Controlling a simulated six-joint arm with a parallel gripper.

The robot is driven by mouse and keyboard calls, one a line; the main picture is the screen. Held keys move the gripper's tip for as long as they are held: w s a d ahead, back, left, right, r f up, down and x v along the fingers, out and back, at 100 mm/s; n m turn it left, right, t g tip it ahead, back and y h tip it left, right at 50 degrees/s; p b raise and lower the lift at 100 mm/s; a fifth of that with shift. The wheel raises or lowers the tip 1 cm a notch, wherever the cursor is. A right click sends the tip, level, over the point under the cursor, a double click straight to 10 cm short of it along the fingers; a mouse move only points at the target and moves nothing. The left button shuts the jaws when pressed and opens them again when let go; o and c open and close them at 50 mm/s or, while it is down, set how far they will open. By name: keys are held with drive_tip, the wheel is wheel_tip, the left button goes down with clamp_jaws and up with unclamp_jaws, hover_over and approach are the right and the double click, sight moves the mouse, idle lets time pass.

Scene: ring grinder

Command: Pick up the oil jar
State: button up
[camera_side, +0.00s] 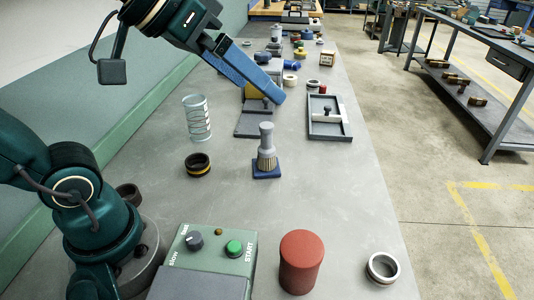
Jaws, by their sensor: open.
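My gripper (273,95) has long blue fingers and reaches in from the top left, over the middle of the bench. It is open, with nothing visible between the fingers, though they largely overlap in this view. No thing is clearly marked as the oil jar. A clear, ribbed cylinder (198,118) stands upright on the bench to the left, below my gripper in the picture and apart from it. A plain red-brown cylinder (301,262) stands upright near the front, far from my gripper. I cannot tell whether either is the oil jar.
A grey brush (266,143) stands on a blue pad. A dark ring (198,163), a pale ring (382,268) and a control box (215,250) with a green button are in front. A shallow tray (329,130) lies right.

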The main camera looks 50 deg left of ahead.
drive_tip(key=w+a+r+n+t+y, duration=0.1)
drive_tip(key=w+a+r+n+t, duration=0.1)
drive_tip(key=w+r+t, duration=0.4)
drive_tip(key=w+a+r+n+t, duration=0.2)
drive_tip(key=w+r, duration=0.6)
drive_tip(key=w, duration=0.3)
drive_tip(key=w+a+r+n+g+y, duration=0.1)
drive_tip(key=w+a+n+y, duration=0.2)
drive_tip(key=a+n+y, duration=0.4)
drive_tip(key=w+a+r+n+g+y, duration=0.1)
drive_tip(key=w+a+r+n+y, duration=0.3)
drive_tip(key=a, duration=0.6)
drive_tip(key=n+g+y, duration=0.1)
drive_tip(key=n+g, duration=0.8)
drive_tip(key=g, duration=1.2)
hover_over(203, 102)
wheel_tip(203, 102, down, 25)
drive_tip(key=shift+y, duration=0.3)
drive_tip(key=f, duration=1.2)
drive_tip(key=shift+s+a, duration=0.2)
drive_tip(key=shift+a, duration=0.2)
drive_tip(key=shift+x, duration=2.6)
